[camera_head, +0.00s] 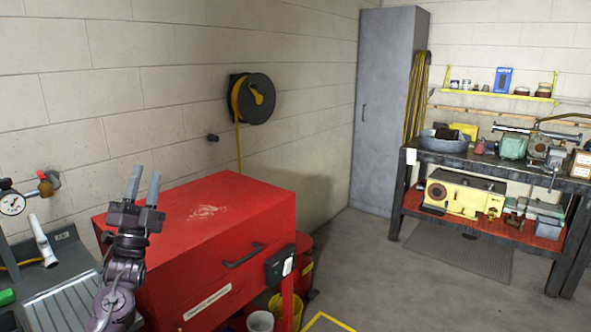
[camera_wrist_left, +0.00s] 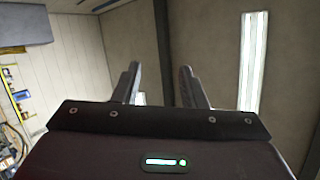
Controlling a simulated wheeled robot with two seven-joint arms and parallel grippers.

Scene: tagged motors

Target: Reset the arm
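My left gripper (camera_head: 144,185) points upward in front of the red cabinet in the head view. Its two fingers stand apart with nothing between them. The left wrist view also shows the left gripper (camera_wrist_left: 160,82) open and empty, with wall and ceiling behind it. My left arm rises from the bottom left of the head view. My right gripper is in neither view.
The red cabinet (camera_head: 215,235) stands right behind the left arm. A grey bench (camera_head: 60,260) with a white nozzle (camera_head: 43,240) is at the left. A dark workbench (camera_head: 500,168) with machines stands at the far right. The floor (camera_head: 420,290) between is open.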

